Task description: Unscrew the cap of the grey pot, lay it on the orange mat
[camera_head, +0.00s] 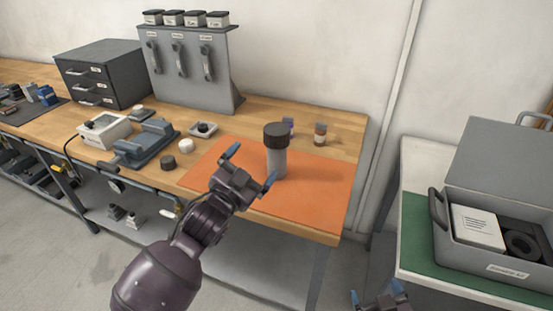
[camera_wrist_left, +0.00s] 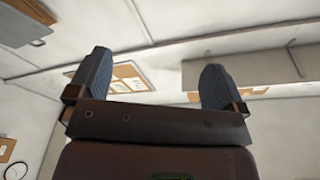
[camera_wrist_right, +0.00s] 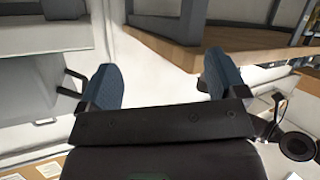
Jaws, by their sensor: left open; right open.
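The grey pot (camera_head: 277,162) stands upright on the orange mat (camera_head: 320,192), with its wide black cap (camera_head: 276,136) on top. My left gripper (camera_head: 251,168) is open and empty, in front of and to the left of the pot; its right finger overlaps the mat near the pot's base in the picture. In the left wrist view the left gripper (camera_wrist_left: 157,85) has nothing between its fingers, only ceiling and wall behind. My right gripper (camera_head: 380,297) is open and empty at the bottom edge, away from the pot; its spread fingers (camera_wrist_right: 162,85) show in the right wrist view.
A grey vise (camera_head: 147,145), a dark round piece (camera_head: 168,162) and a white one (camera_head: 186,146) lie left of the mat. A grey case (camera_head: 490,250) sits on the right table. The mat's right part is bare.

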